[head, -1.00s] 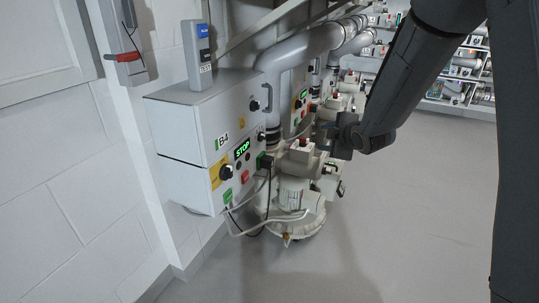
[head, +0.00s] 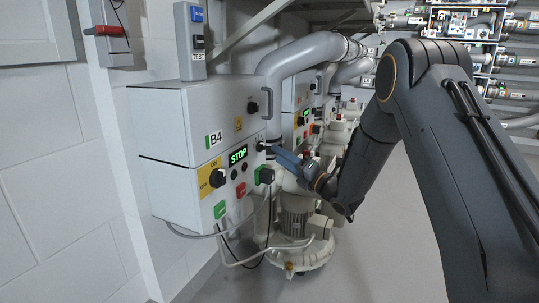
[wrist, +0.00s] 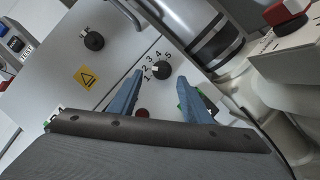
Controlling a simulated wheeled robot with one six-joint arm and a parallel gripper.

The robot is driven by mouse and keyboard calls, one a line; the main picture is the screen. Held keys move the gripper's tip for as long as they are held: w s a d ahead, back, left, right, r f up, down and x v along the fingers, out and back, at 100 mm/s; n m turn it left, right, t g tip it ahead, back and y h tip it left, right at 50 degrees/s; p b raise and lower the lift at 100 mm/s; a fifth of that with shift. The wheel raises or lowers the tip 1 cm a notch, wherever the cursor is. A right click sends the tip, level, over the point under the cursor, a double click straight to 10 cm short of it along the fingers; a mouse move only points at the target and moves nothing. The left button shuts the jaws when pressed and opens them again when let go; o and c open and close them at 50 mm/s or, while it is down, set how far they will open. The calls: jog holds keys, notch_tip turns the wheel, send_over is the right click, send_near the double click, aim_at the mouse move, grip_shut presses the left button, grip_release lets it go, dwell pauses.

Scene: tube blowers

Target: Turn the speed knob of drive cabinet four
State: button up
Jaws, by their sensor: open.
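Drive cabinet four is the white box marked B4 (head: 168,105) on the wall at left; its display (head: 238,156) reads STOP in green. The speed knob (wrist: 162,69) is small, round and black, with a scale of 1 to 5 beside it in the wrist view. In the head view the knob (head: 261,146) is at the cabinet's right front edge, close to my fingertips. My gripper (wrist: 160,78) is open, its blue fingers pointing at the panel. The knob shows between the fingertips in the wrist view; I cannot tell whether they touch it.
Below the display are a black rotary switch (head: 217,178) on a yellow plate, a red button (head: 241,190) and a green switch (head: 220,210). A grey pipe (head: 300,55) and a blower (head: 297,235) stand just right of the cabinet. Open floor lies further right.

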aim_at(262, 147)
jog(key=b+x, duration=0.1)
jog(key=x, duration=0.5)
jog(key=shift+b, duration=0.35)
jog(key=c, duration=0.7)
jog(key=shift+c, duration=0.7)
